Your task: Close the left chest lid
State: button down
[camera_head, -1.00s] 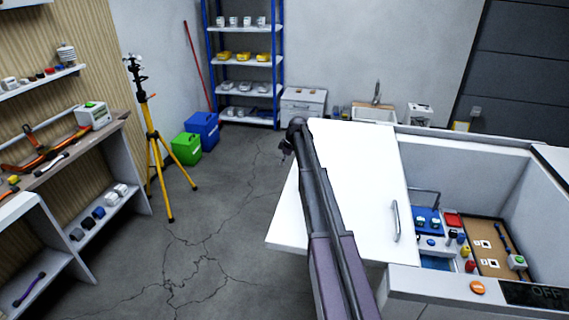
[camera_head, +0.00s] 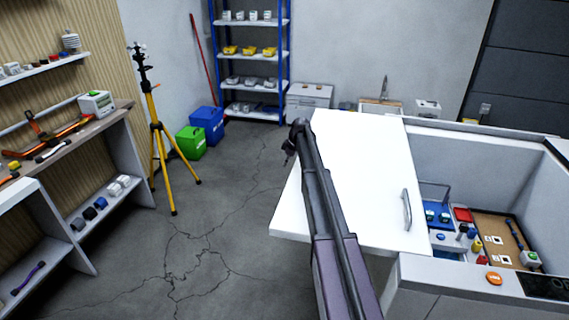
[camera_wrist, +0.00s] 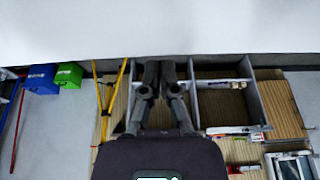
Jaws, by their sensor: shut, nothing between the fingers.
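The left chest lid (camera_head: 350,175) is a flat white panel with a grey bar handle (camera_head: 407,208) at its right edge. It overhangs the left side of the white chest (camera_head: 440,272), and the chest's right part is open. My arm stretches across the lid. My gripper (camera_head: 289,152) shows as a small dark shape at the arm's far end, by the lid's left edge. In the wrist view my gripper (camera_wrist: 159,68) is shut and empty, its tips by the edge of a broad white surface, probably the lid. Contact cannot be told.
Inside the chest are a blue device, a red item and a brown board (camera_head: 497,237). A workbench (camera_head: 85,140) and yellow tripod (camera_head: 158,140) stand left, with green (camera_head: 190,143) and blue (camera_head: 207,124) bins behind. The floor between bench and lid is clear.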

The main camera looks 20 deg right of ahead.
jog(key=shift+s+d+r, duration=0.1)
jog(key=shift+s+d, duration=0.3)
jog(key=shift+d, duration=0.2)
jog(key=shift+s+d, duration=0.4)
jog(key=shift+d, duration=0.15)
jog(key=shift+a, duration=0.1)
